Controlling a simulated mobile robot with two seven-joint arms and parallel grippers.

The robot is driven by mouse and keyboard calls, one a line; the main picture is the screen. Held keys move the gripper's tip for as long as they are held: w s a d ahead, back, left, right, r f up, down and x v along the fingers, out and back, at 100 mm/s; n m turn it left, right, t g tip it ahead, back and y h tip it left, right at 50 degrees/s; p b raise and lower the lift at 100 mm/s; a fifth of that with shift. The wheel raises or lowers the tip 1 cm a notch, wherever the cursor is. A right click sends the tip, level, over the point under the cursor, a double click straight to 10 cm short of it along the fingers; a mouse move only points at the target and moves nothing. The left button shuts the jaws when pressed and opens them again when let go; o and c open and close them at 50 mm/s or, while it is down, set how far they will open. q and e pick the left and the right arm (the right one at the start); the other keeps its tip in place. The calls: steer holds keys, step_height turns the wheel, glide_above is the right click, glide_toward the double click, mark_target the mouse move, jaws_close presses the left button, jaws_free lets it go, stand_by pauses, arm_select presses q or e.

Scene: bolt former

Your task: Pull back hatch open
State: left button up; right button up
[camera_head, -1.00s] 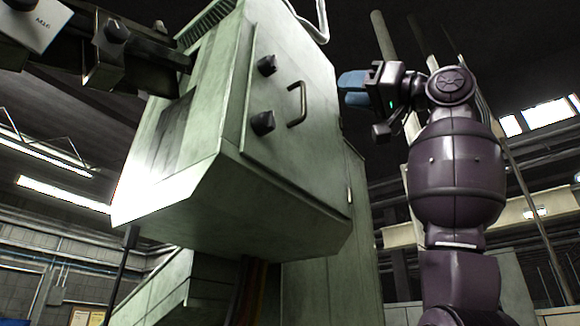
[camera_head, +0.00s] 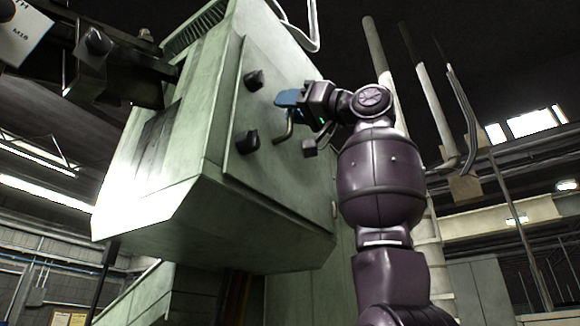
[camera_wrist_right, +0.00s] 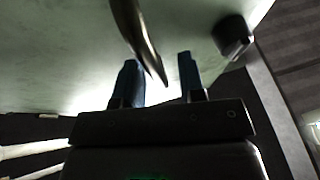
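The back hatch (camera_head: 262,165) is a flat pale green panel on the side of a raised green machine housing. It looks shut. Its bent metal handle (camera_head: 284,133) is partly hidden behind my right gripper (camera_head: 286,98), whose blue fingers are at the handle's upper part. In the right wrist view, the hatch (camera_wrist_right: 65,55) fills the top. The handle (camera_wrist_right: 133,32) reaches down between the two spread fingers of my right gripper (camera_wrist_right: 158,62), with gaps on both sides. The gripper is open; I cannot tell whether it touches the handle. My left gripper is not in view.
Two dark knobs, an upper one (camera_head: 253,80) and a lower one (camera_head: 247,142), stick out of the hatch left of the handle. One knob (camera_wrist_right: 233,36) shows in the right wrist view. Pipes (camera_head: 437,105) stand behind my right arm. Open space lies to the right.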

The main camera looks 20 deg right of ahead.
steer(key=shift+w+a, duration=0.15)
jaws_close()
steer(key=shift+s+r, duration=0.1)
steer(key=shift+s, duration=0.1)
stand_by(0.3)
